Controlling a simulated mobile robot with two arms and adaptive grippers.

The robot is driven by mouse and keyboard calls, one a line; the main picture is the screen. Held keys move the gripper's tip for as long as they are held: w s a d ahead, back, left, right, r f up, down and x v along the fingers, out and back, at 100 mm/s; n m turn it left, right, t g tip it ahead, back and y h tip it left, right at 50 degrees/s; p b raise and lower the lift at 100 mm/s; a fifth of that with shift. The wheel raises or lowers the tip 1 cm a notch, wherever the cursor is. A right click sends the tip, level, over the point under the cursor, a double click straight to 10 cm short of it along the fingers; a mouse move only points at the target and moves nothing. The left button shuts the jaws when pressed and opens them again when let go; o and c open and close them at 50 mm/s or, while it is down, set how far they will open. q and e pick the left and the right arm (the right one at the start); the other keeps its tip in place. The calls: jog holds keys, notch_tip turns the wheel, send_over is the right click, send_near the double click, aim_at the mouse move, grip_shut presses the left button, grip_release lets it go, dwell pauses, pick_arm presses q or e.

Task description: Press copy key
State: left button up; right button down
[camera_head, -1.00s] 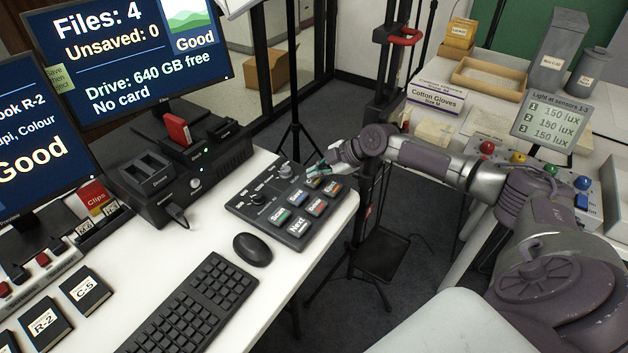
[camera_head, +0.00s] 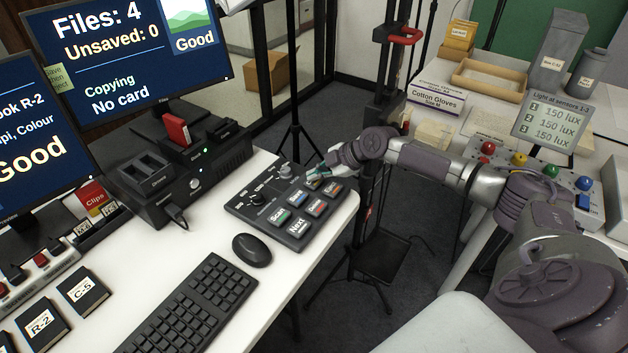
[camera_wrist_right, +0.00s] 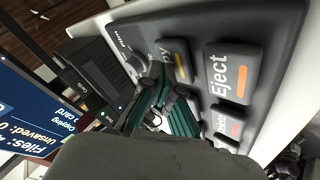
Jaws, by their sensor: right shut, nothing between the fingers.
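The right gripper also shows in the head view (camera_head: 316,174), low over the panel's far right part. Contact with the key cannot be made out. The monitor (camera_head: 125,60) reads "Copying" and "No card". My left gripper is not in view.
The eject key (camera_wrist_right: 231,72) and delete key (camera_wrist_right: 228,123) are close to the fingers. The scan key (camera_head: 279,215) and next key (camera_head: 297,227) are nearer the front. A mouse (camera_head: 252,250) and keyboard (camera_head: 188,306) lie in front; a black dock (camera_head: 180,165) stands behind left.

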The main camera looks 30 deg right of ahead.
jog(key=shift+f, duration=0.2)
dwell(0.3)
jog(key=shift+r+p, duration=0.45)
jog(key=shift+r, duration=0.5)
jog(key=shift+r+p, duration=1.65)
jog(key=shift+r, duration=0.9)
